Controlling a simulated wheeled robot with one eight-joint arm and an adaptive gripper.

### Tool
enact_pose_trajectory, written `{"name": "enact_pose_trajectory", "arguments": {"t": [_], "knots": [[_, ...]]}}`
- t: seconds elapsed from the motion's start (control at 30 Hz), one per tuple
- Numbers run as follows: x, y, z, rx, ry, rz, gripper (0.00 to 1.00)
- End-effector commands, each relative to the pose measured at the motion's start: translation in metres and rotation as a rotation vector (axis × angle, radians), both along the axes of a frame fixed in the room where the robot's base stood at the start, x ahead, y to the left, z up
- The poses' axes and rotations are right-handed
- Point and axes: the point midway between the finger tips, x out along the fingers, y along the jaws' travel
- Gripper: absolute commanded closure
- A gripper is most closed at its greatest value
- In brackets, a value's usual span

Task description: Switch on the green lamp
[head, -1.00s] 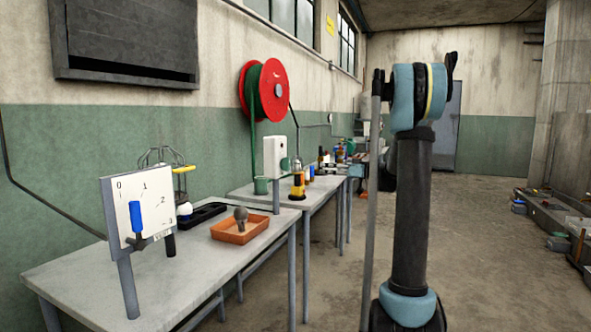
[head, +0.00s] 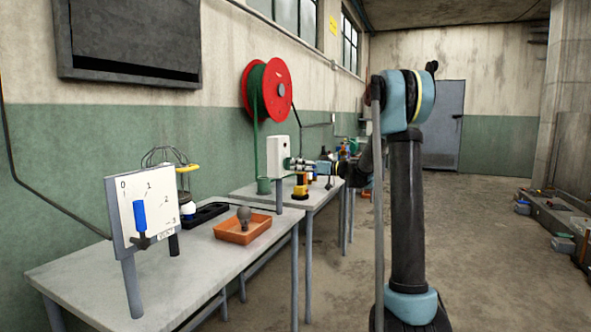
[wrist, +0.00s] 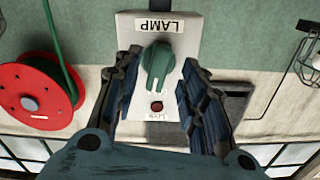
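A white switch box (head: 280,155) labelled LAMP stands on a post at the second table. It also shows upside down in the wrist view (wrist: 143,105), with a green rotary knob (wrist: 158,67) and a small dark red indicator (wrist: 156,107). My gripper (wrist: 157,72) is open, its two fingers on either side of the knob with visible gaps. In the head view my gripper (head: 298,164) is right in front of the box, and the knob is hidden behind it. I cannot make out a lit green lamp in either view.
A white panel (head: 150,205) with a blue lever and a 0–3 scale stands on the near table (head: 90,285). An orange tray (head: 240,236) holds a grey bulb. A red cable reel (head: 278,88) is on the wall.

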Motion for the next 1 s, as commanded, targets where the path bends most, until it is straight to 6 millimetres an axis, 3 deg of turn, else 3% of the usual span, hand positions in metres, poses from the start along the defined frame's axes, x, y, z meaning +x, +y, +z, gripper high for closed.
{"name": "enact_pose_trajectory", "arguments": {"t": [0.2, 0.6, 0.8, 0.9, 0.93, 1.0], "knots": [[0.008, 0.022, 0.0, 0.0, 0.0, 0.001, 0.62], [0.01, 0.027, 0.0, 0.0, 0.0, -0.001, 0.62], [0.01, 0.027, 0.0, 0.0, 0.0, -0.001, 1.0], [0.01, 0.027, 0.0, 0.0, 0.0, -0.001, 1.0], [0.011, 0.016, 0.0, 0.0, 0.0, -0.004, 1.0], [0.01, 0.023, 0.0, 0.0, 0.002, -0.001, 1.0]]}}
